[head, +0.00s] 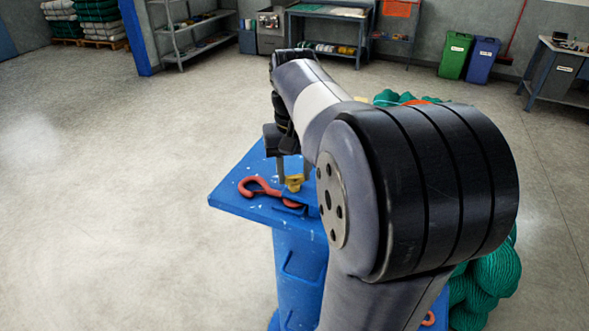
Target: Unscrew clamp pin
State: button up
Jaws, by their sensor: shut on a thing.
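My gripper (284,176) points down over the blue stand top (232,196). Its fingers are shut on a small yellow piece (295,184), which looks like the clamp pin. A red-orange hook-shaped shackle (256,187) lies on the stand top just left of and below the yellow piece. Its right end runs in by a blue block under the yellow piece. My arm hides the right part of the stand top, and the fingertips are small, so the exact grip and the pin's thread cannot be made out.
Green netting (488,285) is heaped to the right of the stand, partly behind my arm. Green (455,57) and blue (482,60) bins, a workbench (325,28) and shelves (190,35) stand far back. The floor (120,200) at left is clear.

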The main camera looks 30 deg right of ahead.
jog(key=n, duration=0.4)
jog(key=shift+s+a+f+n, duration=0.1)
jog(key=shift+f+n, duration=0.1)
jog(key=shift+n, duration=0.1)
jog(key=n, duration=0.3)
jog(key=shift+n, duration=0.4)
jog(key=n, duration=0.4)
jog(key=shift+a, duration=0.1)
jog(key=n, duration=0.5)
jog(key=shift+s, duration=0.1)
jog(key=n, duration=0.3)
jog(key=shift+n, duration=0.3)
jog(key=n, duration=0.4)
jog(key=shift+s, duration=0.1)
jog(key=n, duration=0.5)
jog(key=shift+s+n, duration=0.1)
jog(key=shift+n, duration=1.7)
